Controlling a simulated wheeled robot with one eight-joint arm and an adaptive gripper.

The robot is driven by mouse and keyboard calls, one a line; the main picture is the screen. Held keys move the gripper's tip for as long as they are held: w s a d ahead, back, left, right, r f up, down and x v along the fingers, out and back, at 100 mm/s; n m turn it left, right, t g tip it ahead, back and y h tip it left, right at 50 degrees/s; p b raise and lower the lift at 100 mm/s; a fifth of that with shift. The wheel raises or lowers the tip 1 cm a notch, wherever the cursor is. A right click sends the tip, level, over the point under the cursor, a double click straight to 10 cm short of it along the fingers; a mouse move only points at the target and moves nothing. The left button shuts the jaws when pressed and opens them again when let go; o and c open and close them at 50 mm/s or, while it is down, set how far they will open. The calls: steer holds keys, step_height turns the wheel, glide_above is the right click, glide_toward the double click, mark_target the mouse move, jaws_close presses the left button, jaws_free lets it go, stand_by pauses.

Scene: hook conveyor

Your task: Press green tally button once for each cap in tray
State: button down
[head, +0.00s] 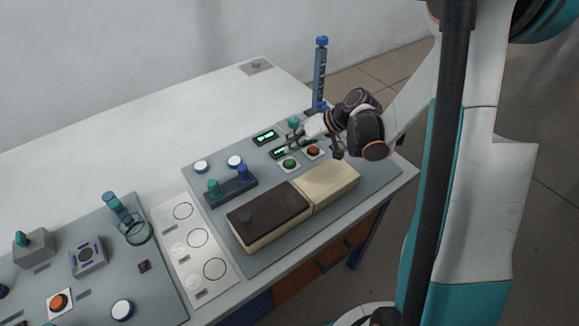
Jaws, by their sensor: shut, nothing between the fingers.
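The green tally button (290,163) sits on a white square plate on the grey panel. I cannot make out separate caps there.
An orange-red button (314,152) is just right of the green one. A dark stand (232,192) holds a teal and a blue peg. White round pieces (235,161) lie behind it. A blue-topped post (320,72) stands at the back. The white table's back left is clear.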

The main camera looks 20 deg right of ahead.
mark_target(291, 160)
steer(key=shift+f+b, duration=0.8)
steer(key=shift+f, duration=0.45)
steer(key=shift+f, duration=0.15)
stand_by(0.4)
steer(key=shift+f+b, duration=0.3)
steer(key=shift+b, duration=0.15)
steer(key=shift+f+b, duration=0.4)
stand_by(0.5)
steer(key=shift+r, duration=0.1)
steer(key=shift+r+p, duration=0.5)
steer(key=shift+r, duration=0.25)
steer(key=shift+r+p, duration=1.7)
steer(key=shift+r, duration=0.85)
